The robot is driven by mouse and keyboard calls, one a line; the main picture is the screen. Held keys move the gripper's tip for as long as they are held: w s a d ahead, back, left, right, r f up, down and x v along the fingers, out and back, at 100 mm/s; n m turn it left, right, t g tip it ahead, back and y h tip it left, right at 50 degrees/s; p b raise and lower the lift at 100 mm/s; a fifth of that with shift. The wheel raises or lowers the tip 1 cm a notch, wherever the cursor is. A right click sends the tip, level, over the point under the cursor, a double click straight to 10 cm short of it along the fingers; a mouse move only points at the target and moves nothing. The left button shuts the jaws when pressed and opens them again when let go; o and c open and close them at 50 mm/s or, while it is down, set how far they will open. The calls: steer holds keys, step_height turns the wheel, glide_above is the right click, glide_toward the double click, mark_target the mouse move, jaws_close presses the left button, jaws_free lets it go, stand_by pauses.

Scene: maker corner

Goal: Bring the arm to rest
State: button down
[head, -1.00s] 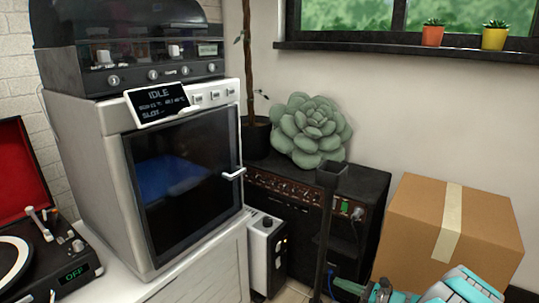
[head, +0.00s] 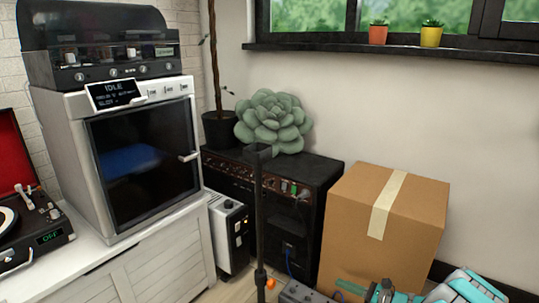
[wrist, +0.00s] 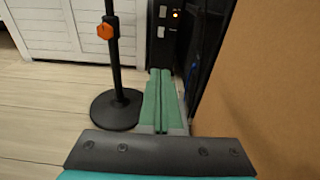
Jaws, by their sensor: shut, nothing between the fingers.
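My arm's teal and grey links show at the bottom right of the head view, in front of the cardboard box. In the wrist view my gripper (wrist: 161,75) points forward with its two green fingers pressed together and nothing between them. The fingers are over the floor, between a black stand and the cardboard box. The fingertips cannot be made out clearly in the head view.
The cardboard box (head: 350,235) stands close on the right and also fills the wrist view's right side (wrist: 270,90). The black stand (wrist: 115,108) with an orange knob is on the left. A black amplifier (head: 310,175), a white unit (head: 226,235) and a printer cabinet (head: 75,165) stand behind.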

steer(key=s+a+r+n+g+y, duration=0.1)
steer(key=s+a+r+n+g, duration=0.25)
steer(key=a+r, duration=0.45)
steer(key=s+a+r+n+g+y, duration=0.1)
steer(key=s+a+r+n+g, duration=0.1)
steer(key=a+r+n+g, duration=0.4)
steer(key=s+a+r+n+g+h+p, duration=0.1)
steer(key=s+a+r+n+g+h, duration=0.2)
steer(key=s+a+r+n, duration=0.55)
steer(key=s+r+n+g+h+p, duration=0.1)
steer(key=s+r+h, duration=0.15)
steer(key=s, duration=0.75)
steer(key=s+r+n+h, duration=0.2)
steer(key=s+h, duration=0.1)
steer(key=s, duration=0.6)
steer(key=s+d+r+n+t+h+p, duration=0.1)
steer(key=s+d+n+t+h, duration=0.1)
steer(key=s+d+n+h, duration=0.2)
steer(key=s+d+h, duration=0.3)
steer(key=s+d, duration=0.5)
steer(key=s, duration=0.1)
steer(key=shift+s, duration=0.25)
steer(key=shift+h, duration=0.25)
